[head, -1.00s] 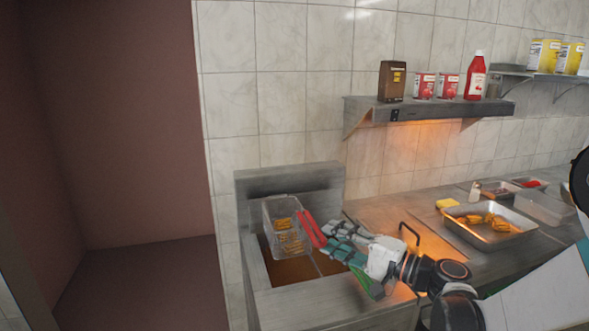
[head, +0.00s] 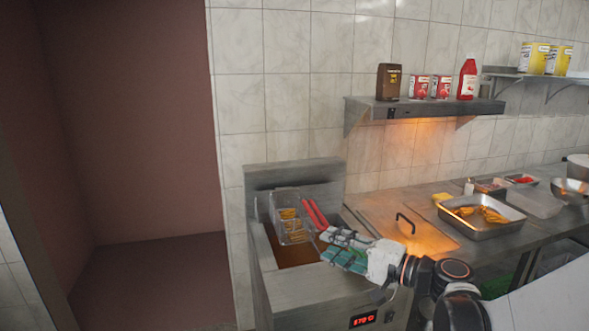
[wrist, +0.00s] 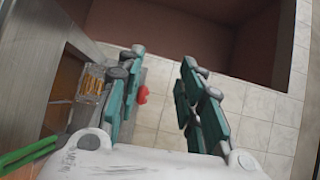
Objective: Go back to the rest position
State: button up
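My gripper (head: 322,244) is at the front right of the fryer (head: 293,171) in the head view, by the red handle (head: 314,212) of the fry basket. The wrist view shows its teal-padded fingers (wrist: 163,58) spread apart with nothing between them. The wire basket (head: 275,214) holds golden fries (head: 291,225) and hangs at the fryer's left side, above brown oil. The basket also shows at the left of the wrist view (wrist: 88,95).
A steel tray (head: 452,224) with golden food stands on the counter at right, beyond a plate with a black handle (head: 405,222). A heat-lamp shelf (head: 425,107) carries a brown box, red cans and a ketchup bottle (head: 467,79). Floor left of the fryer is clear.

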jog(key=s+d+f+n+g+h, duration=0.1)
jog(key=s+f+n+g+h, duration=0.25)
jog(key=s+h, duration=0.65)
jog(key=s+d+f+n+h, duration=0.1)
jog(key=s+d+n+h, duration=0.2)
jog(key=s+d, duration=0.6)
jog(key=s, duration=0.4)
jog(key=shift+s+d+n+h, duration=0.25)
jog(key=shift+n+h, duration=0.1)
jog(key=shift+h, duration=0.05)
